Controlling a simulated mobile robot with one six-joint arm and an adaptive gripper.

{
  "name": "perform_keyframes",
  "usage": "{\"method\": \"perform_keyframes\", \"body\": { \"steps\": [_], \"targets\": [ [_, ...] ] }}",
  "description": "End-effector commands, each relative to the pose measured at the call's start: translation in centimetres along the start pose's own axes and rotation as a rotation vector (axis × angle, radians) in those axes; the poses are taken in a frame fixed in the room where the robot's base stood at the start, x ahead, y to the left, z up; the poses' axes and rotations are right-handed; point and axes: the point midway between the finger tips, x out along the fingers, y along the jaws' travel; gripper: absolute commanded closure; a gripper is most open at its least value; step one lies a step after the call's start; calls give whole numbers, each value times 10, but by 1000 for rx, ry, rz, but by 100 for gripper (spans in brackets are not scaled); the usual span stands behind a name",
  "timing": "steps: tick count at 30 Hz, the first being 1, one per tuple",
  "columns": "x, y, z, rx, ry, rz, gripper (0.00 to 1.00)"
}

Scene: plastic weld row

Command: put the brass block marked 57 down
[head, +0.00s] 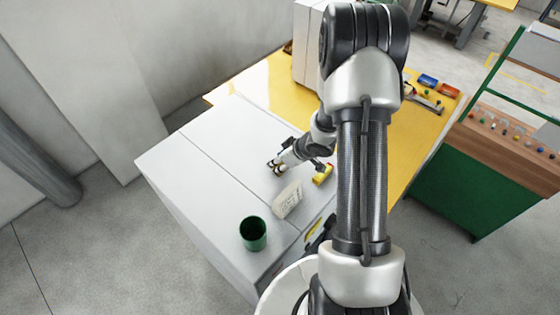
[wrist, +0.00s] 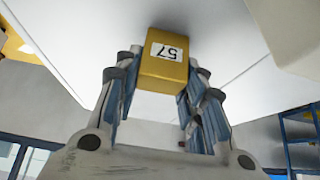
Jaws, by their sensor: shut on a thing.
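The brass block marked 57 (wrist: 164,72) is a yellow block with a white label, seen in the wrist view with the number upside down. My gripper (wrist: 160,88) has its fingers closed on its two sides. In the head view my gripper (head: 277,166) is over the white cabinet top (head: 205,148), left of my arm.
A beige object (head: 287,199) stands on the cabinet top, in front of my gripper. A yellow object (head: 323,175) is to the right. A green cup (head: 253,233) stands near the front edge. The top's left part is clear. A yellow table (head: 252,83) lies behind.

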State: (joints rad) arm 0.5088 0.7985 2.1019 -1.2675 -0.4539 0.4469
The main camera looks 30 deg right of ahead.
Motion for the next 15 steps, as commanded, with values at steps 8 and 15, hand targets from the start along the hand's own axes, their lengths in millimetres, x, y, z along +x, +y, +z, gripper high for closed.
{"method": "perform_keyframes", "body": {
  "steps": [8, 15],
  "targets": [
    [1, 0, 0, 0, 0, 0, 47],
    [1, 0, 0, 0, 0, 0, 43]
  ]
}}
